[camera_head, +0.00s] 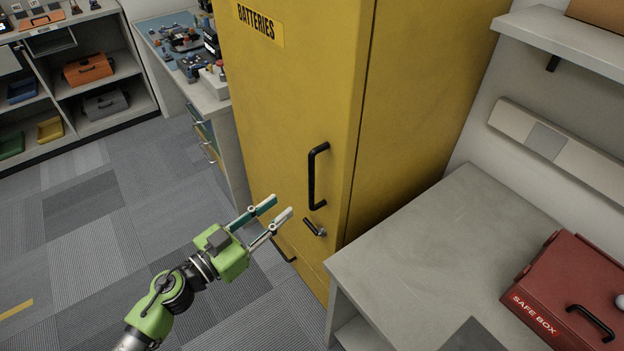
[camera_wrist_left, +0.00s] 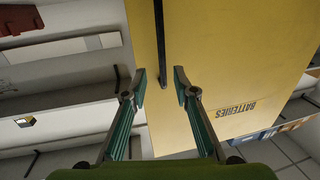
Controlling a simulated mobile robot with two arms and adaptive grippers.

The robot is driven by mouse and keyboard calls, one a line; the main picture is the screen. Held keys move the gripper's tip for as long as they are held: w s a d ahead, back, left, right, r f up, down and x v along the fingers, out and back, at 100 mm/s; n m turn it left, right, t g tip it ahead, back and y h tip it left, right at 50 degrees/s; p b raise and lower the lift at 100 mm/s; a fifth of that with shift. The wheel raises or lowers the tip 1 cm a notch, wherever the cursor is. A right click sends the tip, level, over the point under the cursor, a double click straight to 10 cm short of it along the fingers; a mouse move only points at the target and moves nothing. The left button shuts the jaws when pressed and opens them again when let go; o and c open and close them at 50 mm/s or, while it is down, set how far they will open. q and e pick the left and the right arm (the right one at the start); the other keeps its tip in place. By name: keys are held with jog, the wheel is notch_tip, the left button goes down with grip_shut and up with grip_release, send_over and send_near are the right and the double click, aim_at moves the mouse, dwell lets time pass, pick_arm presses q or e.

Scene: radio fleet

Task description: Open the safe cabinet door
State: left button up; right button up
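The tall yellow safe cabinet (camera_head: 300,95) is marked BATTERIES and its door is shut. A black vertical bar handle (camera_head: 312,178) is on the door near its right edge. In the left wrist view, a dark bar that looks like the handle (camera_wrist_left: 159,40) runs down to between the open fingertips (camera_wrist_left: 160,77). The label shows upside down there. My right gripper is not in view.
A grey counter (camera_head: 440,225) with a red safe box (camera_head: 570,295) stands right of the cabinet. The carpeted floor (camera_head: 90,240) on the left is clear.

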aim_at(310, 182)
pick_arm(q)
jog(key=x, duration=1.2)
jog(key=shift+w+f+p, duration=0.1)
jog(key=shift+w+p, duration=0.2)
jog(key=shift+p, duration=0.05)
grip_shut()
